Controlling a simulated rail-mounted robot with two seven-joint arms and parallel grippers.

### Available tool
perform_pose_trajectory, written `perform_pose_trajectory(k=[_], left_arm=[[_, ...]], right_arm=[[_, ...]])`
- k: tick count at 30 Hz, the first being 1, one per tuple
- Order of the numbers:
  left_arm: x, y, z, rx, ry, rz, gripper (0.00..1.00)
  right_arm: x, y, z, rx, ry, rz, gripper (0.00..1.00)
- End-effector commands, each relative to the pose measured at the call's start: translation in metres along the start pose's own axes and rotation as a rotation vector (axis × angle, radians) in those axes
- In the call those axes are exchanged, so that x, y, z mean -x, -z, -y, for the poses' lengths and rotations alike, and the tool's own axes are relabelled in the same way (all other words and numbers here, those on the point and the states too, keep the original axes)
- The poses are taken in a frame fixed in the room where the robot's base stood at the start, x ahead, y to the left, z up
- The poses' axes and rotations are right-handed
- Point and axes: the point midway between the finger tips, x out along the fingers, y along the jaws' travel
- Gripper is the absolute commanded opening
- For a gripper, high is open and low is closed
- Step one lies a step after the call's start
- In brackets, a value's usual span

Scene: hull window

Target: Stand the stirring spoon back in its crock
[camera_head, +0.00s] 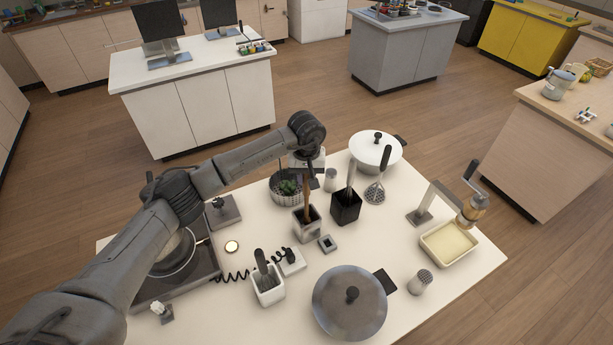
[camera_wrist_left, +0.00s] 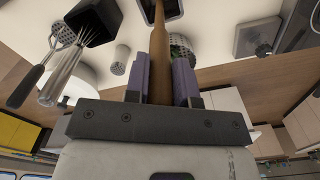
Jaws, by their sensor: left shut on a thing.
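The stirring spoon (camera_head: 306,207) is brown and wooden, and stands nearly upright. My left gripper (camera_head: 306,179) is shut on the upper part of its handle. In the left wrist view the handle (camera_wrist_left: 158,45) runs between the two fingers of the gripper (camera_wrist_left: 160,78). The crock (camera_head: 307,231) is a pale, square-sided pot with a dark inside, directly below the gripper. The spoon's lower end shows at the crock's mouth and seems to be inside it; how deep is hidden. My right gripper is in neither view.
A black holder (camera_head: 346,210) with a whisk stands close right of the crock. A plant pot (camera_head: 286,189) is behind it. A white holder (camera_head: 268,290), a lidded pan (camera_head: 350,305) and a small dark square item (camera_head: 327,243) are in front. A white pot (camera_head: 376,150) stands at the back.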

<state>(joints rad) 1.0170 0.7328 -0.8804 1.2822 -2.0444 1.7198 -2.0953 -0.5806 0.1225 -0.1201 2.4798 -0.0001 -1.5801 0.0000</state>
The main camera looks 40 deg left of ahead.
Motion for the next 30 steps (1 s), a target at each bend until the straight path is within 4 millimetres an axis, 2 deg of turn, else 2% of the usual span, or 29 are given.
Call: perform_pose_trajectory(k=[21, 30], left_arm=[[-0.023, 0.000, 0.000, 0.000, 0.000, 0.000, 0.00], [-0.024, 0.000, 0.000, 0.000, -0.001, 0.000, 0.00]], right_arm=[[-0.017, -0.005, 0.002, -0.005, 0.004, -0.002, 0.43], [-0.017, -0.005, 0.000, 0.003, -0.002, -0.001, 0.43]])
